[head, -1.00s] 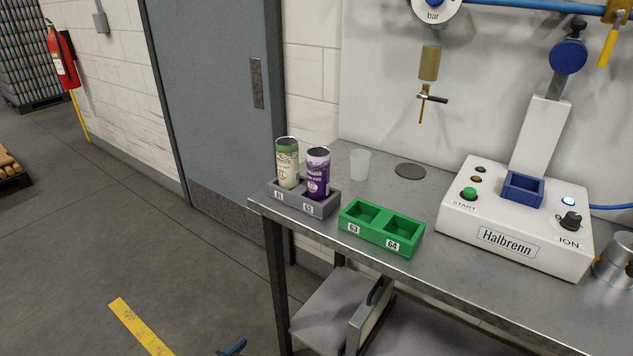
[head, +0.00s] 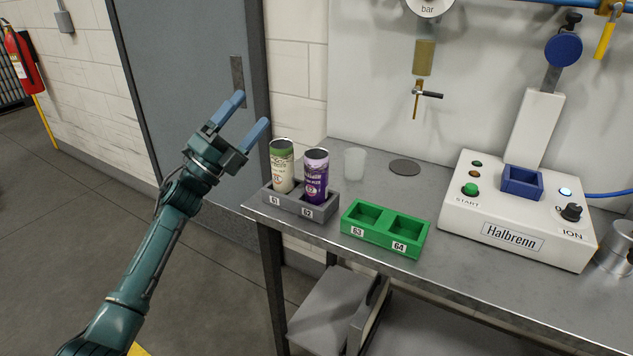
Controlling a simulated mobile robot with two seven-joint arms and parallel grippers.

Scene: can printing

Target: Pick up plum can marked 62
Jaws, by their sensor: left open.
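The purple plum can (head: 316,176) stands upright in the right slot, marked 62, of a grey holder (head: 291,205) on the table's left end. A green and cream can (head: 282,166) stands beside it in the slot marked 61. My left gripper (head: 249,116) is open and empty, raised to the left of the cans in front of the grey door, its blue fingers pointing up and right. It touches neither can. My right gripper is not in view.
A green holder (head: 385,234) with empty slots 63 and 64 sits right of the grey one. Behind are a translucent cup (head: 355,163) and a dark disc (head: 405,167). The white Halbrenn machine (head: 515,215) stands at the right. A hanging tap (head: 418,95) is on the wall.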

